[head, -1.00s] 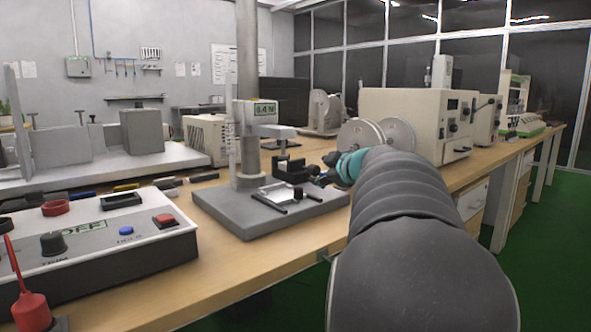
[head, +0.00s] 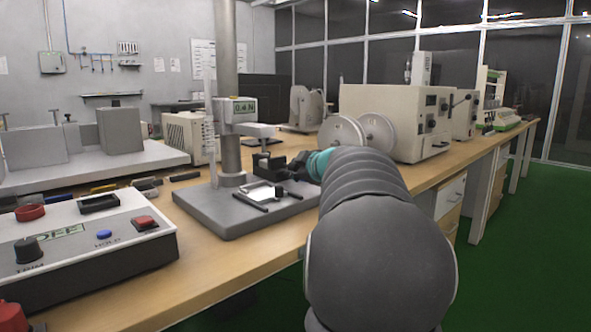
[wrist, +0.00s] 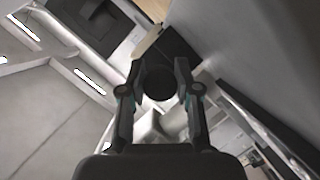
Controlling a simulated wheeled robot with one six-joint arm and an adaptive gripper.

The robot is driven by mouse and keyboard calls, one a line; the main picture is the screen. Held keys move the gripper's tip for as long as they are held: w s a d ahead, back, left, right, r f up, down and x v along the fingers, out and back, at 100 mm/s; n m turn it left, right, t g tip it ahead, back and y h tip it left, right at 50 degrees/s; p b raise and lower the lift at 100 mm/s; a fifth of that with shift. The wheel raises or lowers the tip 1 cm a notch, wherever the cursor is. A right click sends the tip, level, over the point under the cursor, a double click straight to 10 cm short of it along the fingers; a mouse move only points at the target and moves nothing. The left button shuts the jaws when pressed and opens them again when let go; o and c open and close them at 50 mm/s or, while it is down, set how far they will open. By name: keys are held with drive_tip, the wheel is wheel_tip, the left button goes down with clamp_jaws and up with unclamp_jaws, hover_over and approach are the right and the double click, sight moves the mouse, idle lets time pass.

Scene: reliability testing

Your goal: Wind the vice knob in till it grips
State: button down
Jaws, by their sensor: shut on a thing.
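The black vice (head: 268,164) stands on the grey base plate (head: 215,214) of the test stand, in the middle of the head view. In the wrist view its dark body (wrist: 178,48) lies just beyond a round black knob (wrist: 158,83). My gripper (wrist: 157,78) has a finger on each side of this knob and is shut on it. In the head view my gripper (head: 300,168) is at the vice's right side, small and partly hidden by my arm. Whether the vice jaws touch a workpiece cannot be told.
The stand's column (head: 228,100) carries a force gauge (head: 236,110) above the vice, its display reading about 0.4 N. A control box (head: 85,245) sits at the left. White discs (head: 345,133) and a beige machine (head: 395,115) stand behind my arm.

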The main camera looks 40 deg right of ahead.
idle(0.3)
drive_tip(key=m+y+b, duration=0.2)
drive_tip(key=m, duration=0.1)
drive_tip(key=shift+f+m+g, duration=0.15)
drive_tip(key=shift+m+g, duration=0.15)
drive_tip(key=shift+g, duration=0.1)
drive_tip(key=m+y, duration=0.2)
drive_tip(key=m, duration=0.1)
drive_tip(key=m+y, duration=0.2)
drive_tip(key=m, duration=0.2)
drive_tip(key=shift+y, duration=0.4)
drive_tip(key=shift+a+r+m+t+y+p, duration=0.1)
drive_tip(key=shift+m+t+y+p, duration=0.1)
drive_tip(key=shift+m+y, duration=0.45)
drive_tip(key=shift+r+m+t+y+p, duration=0.1)
drive_tip(key=shift+m+y+p, duration=0.15)
drive_tip(key=shift+m, duration=0.8)
drive_tip(key=c, duration=0.8)
unclamp_jaws()
